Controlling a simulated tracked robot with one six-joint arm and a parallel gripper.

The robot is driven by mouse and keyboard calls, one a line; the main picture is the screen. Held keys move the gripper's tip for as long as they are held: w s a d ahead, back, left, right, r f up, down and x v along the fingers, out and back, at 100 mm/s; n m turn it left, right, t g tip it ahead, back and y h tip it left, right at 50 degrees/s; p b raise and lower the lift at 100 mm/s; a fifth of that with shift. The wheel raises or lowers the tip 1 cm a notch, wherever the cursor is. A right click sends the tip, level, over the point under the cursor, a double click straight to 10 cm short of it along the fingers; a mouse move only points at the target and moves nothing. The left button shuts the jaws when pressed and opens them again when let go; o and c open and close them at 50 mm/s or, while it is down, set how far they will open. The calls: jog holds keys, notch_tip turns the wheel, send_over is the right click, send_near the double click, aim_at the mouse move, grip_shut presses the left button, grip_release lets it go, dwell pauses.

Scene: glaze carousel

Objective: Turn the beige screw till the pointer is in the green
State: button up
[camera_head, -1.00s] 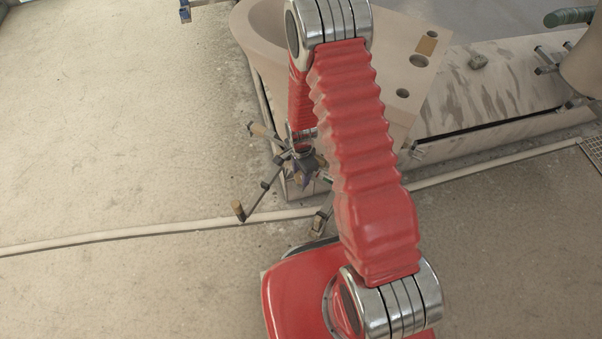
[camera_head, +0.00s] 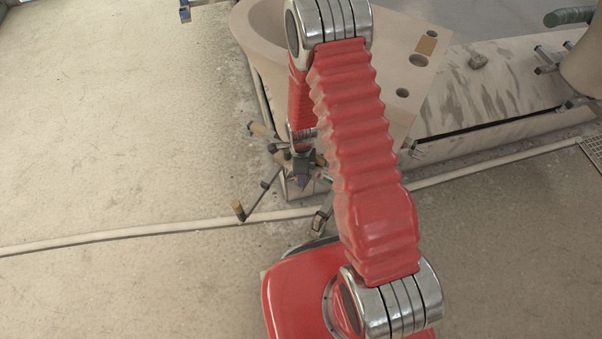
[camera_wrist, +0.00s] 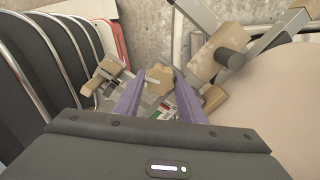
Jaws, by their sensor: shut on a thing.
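The beige screw (camera_wrist: 159,76) shows in the wrist view as a faceted knob between the purple fingertips of my gripper (camera_wrist: 158,84). My gripper is shut on it. Just below the screw, between the fingers, a small scale (camera_wrist: 166,112) shows white, green and red patches. The scale is partly covered by the fingers and too small to tell where the pointer stands. In the head view my gripper (camera_head: 303,178) is low beside the beige carousel body, among the jointed rods. The screw cannot be made out there.
Jointed rods with beige ends (camera_head: 238,210) stick out around my gripper. The large beige body (camera_head: 392,130) stands close on the right. A pipe (camera_head: 150,232) runs along the floor. The floor at the left is clear.

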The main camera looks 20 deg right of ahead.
jog(key=shift+m, duration=1.2)
jog(key=o, duration=1)
jog(key=shift+o, duration=0.2)
jog(key=shift+r, duration=0.15)
notch_tip(320, 180, up, 13)
jog(key=shift+r, duration=0.2)
